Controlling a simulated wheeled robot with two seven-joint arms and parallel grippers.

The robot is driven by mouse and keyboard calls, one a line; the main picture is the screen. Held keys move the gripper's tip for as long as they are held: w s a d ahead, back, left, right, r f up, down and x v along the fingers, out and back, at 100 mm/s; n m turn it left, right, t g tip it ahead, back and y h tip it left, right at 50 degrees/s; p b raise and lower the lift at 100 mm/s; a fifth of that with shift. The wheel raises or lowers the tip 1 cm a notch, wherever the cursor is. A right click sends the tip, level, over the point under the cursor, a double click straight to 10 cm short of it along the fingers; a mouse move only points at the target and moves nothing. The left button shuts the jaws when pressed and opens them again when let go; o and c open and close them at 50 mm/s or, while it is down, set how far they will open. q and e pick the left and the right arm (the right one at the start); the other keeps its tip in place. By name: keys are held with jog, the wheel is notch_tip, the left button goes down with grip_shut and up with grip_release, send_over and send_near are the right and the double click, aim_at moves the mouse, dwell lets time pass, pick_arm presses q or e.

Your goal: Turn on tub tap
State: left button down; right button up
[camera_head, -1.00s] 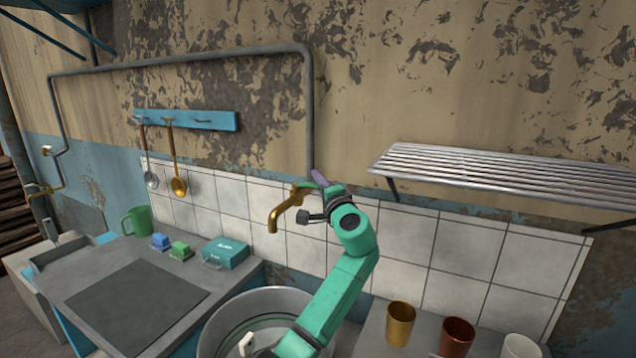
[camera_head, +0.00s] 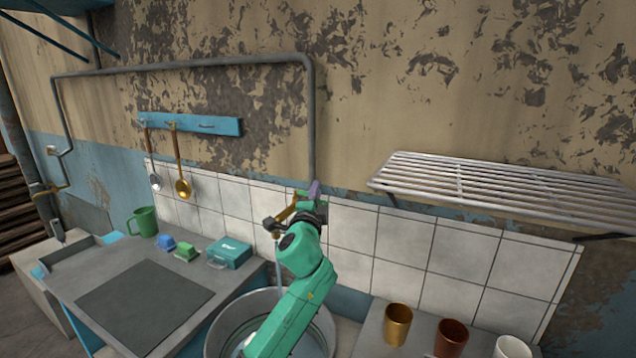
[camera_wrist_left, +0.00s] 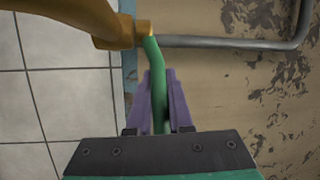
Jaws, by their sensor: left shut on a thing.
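The brass tap (camera_head: 284,215) sticks out from the tiled wall above the round metal tub (camera_head: 225,318). A thin stream of water (camera_head: 279,262) falls from its spout into the tub. In the left wrist view the brass tap body (camera_wrist_left: 100,25) is at the top, with its green handle (camera_wrist_left: 152,60) running down from it. My left gripper (camera_head: 313,190) is at the tap, and its purple fingers (camera_wrist_left: 160,95) are shut on the green handle. My arm hides part of the tap and tub in the head view. My right gripper is not in view.
A metal rack shelf (camera_head: 500,200) juts from the wall at right. Several cups, including a gold cup (camera_head: 397,325), stand on the counter below. The left counter (camera_head: 70,290) holds a green mug (camera_head: 143,222) and small boxes. Ladles hang from a blue rail (camera_head: 190,124).

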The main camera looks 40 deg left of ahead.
pick_arm(q)
jog(key=shift+s+m+t+h+p, duration=0.4)
jog(key=shift+m+t+h+p, duration=0.35)
jog(key=shift+h, duration=0.45)
jog(key=shift+s+m+t+h+p, duration=0.5)
jog(key=shift+m+h+p, duration=0.3)
jog(key=shift+h, duration=0.4)
jog(key=shift+w, duration=0.1)
jog(key=c, duration=0.8)
grip_release()
jog(key=shift+c, duration=0.2)
